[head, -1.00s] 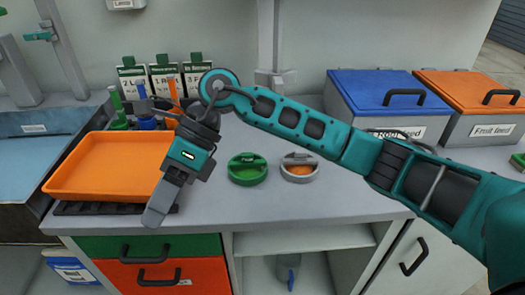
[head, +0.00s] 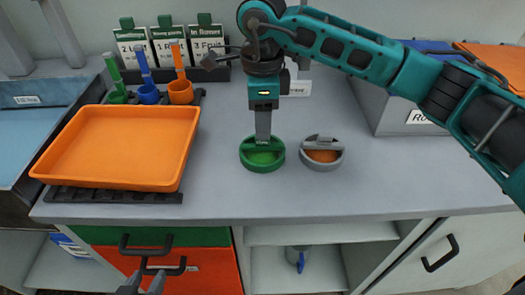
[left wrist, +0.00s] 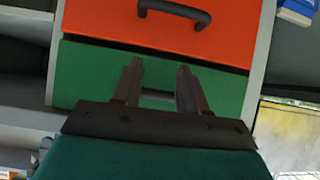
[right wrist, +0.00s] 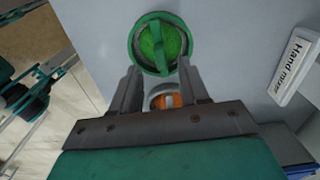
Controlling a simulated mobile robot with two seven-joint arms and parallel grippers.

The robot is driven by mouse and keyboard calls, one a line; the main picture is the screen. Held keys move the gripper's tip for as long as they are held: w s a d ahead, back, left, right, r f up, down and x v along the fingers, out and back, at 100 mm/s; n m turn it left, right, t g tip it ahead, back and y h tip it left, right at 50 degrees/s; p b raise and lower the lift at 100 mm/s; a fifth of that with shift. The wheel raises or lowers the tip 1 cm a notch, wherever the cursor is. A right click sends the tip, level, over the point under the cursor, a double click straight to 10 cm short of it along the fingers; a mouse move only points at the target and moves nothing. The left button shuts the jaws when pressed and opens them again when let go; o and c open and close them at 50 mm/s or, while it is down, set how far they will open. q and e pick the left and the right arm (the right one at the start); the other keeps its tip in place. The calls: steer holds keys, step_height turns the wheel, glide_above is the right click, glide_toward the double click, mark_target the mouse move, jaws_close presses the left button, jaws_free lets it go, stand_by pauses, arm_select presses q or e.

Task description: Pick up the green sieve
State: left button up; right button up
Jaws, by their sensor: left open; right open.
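The green sieve (head: 262,161) is a round green dish with a bar handle across its top. It sits on the grey counter, right of the orange tray. My right gripper (head: 263,138) points down above it, its fingers overlapping the sieve's far part in the head view. In the right wrist view the sieve (right wrist: 173,44) lies just beyond the open, empty fingertips (right wrist: 160,72), not between them. My left gripper (head: 140,288) is low in front of the drawers; the left wrist view shows it open and empty (left wrist: 158,66).
A grey sieve with orange contents (head: 323,156) sits close right of the green one. The orange tray (head: 120,150) is at left, with several coloured scoops behind it. A grey bin (head: 392,110) stands at back right. The counter's front strip is clear.

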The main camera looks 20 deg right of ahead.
mark_target(262, 147)
steer(key=shift+f, duration=2.75)
steer(key=shift+c, duration=0.3)
jaws_close()
